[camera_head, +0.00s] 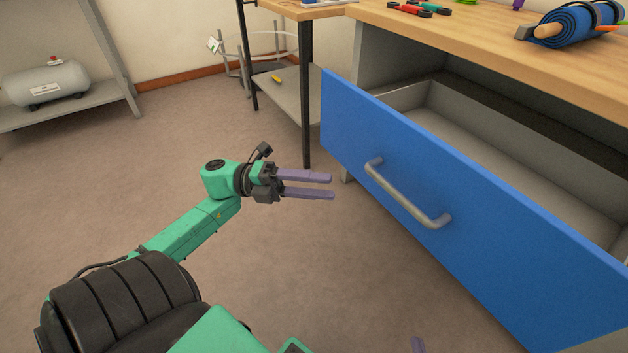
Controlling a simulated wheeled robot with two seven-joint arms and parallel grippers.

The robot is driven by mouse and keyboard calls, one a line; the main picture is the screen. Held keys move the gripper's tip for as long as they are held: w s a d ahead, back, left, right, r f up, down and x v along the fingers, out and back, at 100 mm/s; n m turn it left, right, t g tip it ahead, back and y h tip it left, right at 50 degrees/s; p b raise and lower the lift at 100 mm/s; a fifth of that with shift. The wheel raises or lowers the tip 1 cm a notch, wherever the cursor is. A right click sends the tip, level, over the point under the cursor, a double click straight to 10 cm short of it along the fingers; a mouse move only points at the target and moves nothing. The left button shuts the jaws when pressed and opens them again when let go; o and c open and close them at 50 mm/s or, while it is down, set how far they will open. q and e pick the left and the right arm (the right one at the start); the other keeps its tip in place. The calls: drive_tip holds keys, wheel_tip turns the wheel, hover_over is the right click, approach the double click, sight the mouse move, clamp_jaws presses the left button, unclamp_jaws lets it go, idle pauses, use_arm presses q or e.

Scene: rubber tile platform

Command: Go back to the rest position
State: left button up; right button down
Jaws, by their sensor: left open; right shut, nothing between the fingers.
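My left gripper (332,187) reaches in from the left on its green arm. Its two purple fingers are apart, with nothing between them. They point right towards the blue drawer front (480,215), apart from its metal handle (408,195).
A wooden worktop (480,50) above the drawer holds a rolled blue mat (580,25) and red and green tools (415,8). A side table with a dark leg (306,95) stands behind. A shelf at left holds a grey tank (45,85). The floor at left is clear.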

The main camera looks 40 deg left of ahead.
use_arm(q)
drive_tip(key=shift+s+a, duration=0.2)
drive_tip(key=shift+a, duration=0.15)
drive_tip(key=shift+f, duration=0.1)
